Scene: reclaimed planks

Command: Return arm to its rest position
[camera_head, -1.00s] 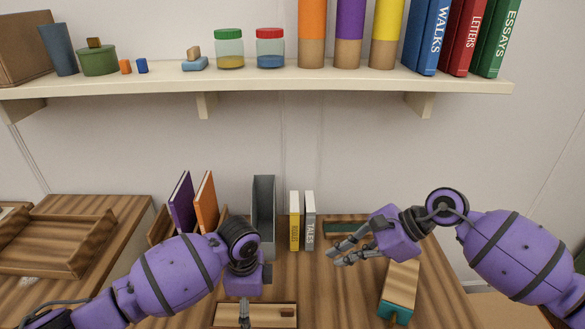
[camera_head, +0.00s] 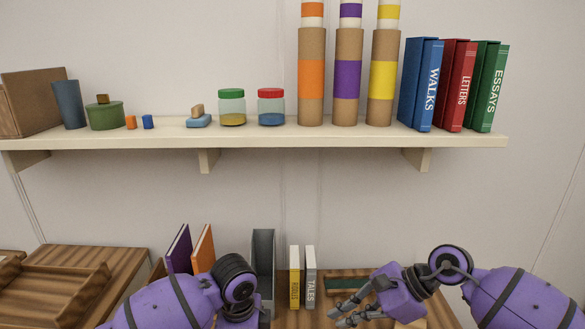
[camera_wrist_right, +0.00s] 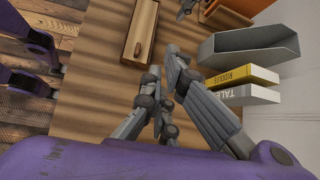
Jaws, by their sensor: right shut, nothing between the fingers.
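My right gripper (camera_head: 340,317) is at the lower right of the head view, above the desk and in front of the white book. In the right wrist view its fingers (camera_wrist_right: 173,75) are shut, with nothing between them, over bare wood. My left arm comes in from the lower left of the head view, its gripper below the frame edge. Grey fingers at the top of the right wrist view look like my left gripper (camera_wrist_right: 186,8); their opening is unclear.
A yellow book (camera_head: 294,277) and a white book (camera_head: 310,277) stand beside a grey holder (camera_head: 263,262). A wooden tray (camera_wrist_right: 140,35) lies on the desk. A wall shelf (camera_head: 300,137) above holds jars, tubes and books. Bare wood lies under my right gripper.

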